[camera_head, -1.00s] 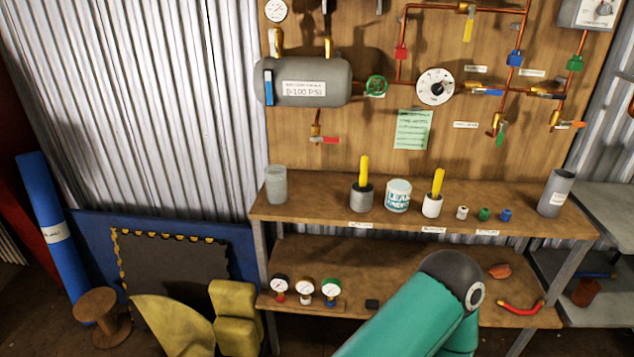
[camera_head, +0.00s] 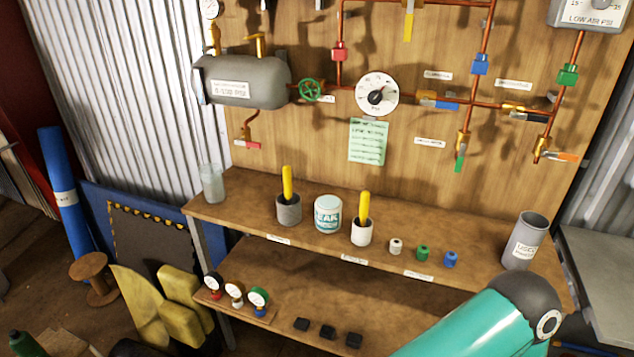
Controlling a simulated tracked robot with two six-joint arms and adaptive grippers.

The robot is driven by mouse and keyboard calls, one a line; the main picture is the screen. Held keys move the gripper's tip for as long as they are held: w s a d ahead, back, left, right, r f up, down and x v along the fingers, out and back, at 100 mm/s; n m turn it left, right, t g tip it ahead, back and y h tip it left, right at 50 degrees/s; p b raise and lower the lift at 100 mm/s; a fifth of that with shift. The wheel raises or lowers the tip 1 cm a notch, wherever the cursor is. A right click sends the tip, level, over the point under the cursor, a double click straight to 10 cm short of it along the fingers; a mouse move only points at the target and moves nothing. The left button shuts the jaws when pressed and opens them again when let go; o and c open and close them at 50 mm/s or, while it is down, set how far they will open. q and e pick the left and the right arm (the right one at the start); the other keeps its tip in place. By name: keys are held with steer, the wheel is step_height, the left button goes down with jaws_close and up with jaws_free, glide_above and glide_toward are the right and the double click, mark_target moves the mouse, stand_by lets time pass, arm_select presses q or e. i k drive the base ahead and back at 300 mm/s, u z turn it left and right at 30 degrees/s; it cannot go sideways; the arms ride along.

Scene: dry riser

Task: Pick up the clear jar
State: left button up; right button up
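The clear jar (camera_head: 212,184) stands upright at the left end of the upper wooden shelf (camera_head: 300,250). It is see-through and looks empty. A teal and dark grey link of my arm comes in at the lower right, in front of the shelf's right part and far from the jar. Neither of my grippers shows in the view. Nothing touches the jar.
Along the upper shelf stand a grey pot with a yellow handle (camera_head: 289,208), a white leak-labelled tub (camera_head: 328,214), a white pot with a yellow handle (camera_head: 362,230), small caps and a grey used-parts cup (camera_head: 526,240). Gauges (camera_head: 236,294) sit below. Copper piping covers the board behind.

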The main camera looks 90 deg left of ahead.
mark_target(213, 183)
steer(key=z, duration=0.25)
steer(key=i, duration=0.55)
steer(key=u, duration=1.35)
steer(key=i, duration=0.15)
steer(key=u, duration=2.05)
steer(key=i, duration=0.2)
steer(key=u, duration=1.05)
steer(key=k, duration=0.35)
steer(key=u, duration=0.55)
steer(key=i, duration=1.35)
steer(key=z, duration=0.5)
